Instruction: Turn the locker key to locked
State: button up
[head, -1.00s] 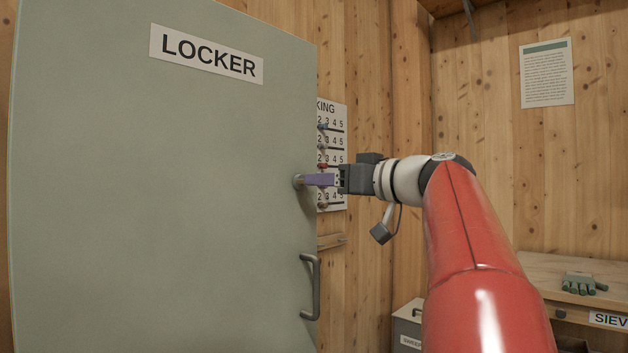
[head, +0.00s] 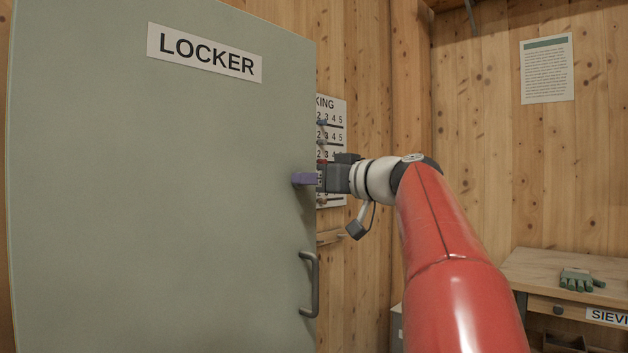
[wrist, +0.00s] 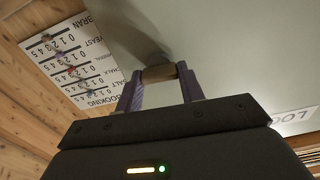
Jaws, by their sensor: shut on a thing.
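The green-grey locker door (head: 160,190) fills the left of the head view, with a LOCKER label at its top. My gripper (head: 299,179) is at the door's right part, above the handle, its purple fingers against the lock spot. In the wrist view the fingertips are shut on a short brown-grey piece, the locker key (wrist: 158,72), one finger on each side. A dark shadow lies on the door behind it. In the head view the fingers hide the key. I cannot tell which way it is turned; no lock marks show.
A grey bar handle (head: 313,285) sits below the lock on the door. A numbered board (head: 333,150) with coloured pegs hangs on the wooden wall behind the door's edge. A wooden bench (head: 560,272) with a green glove (head: 582,280) stands at right.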

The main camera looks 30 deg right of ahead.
jog(key=shift+n+b, duration=0.5)
jog(key=shift+b, duration=0.3)
jog(key=o, duration=1)
jog(key=shift+s, duration=0.1)
jog(key=b+v, duration=0.1)
jog(key=v, duration=0.6)
jog(key=shift+s+b, duration=0.3)
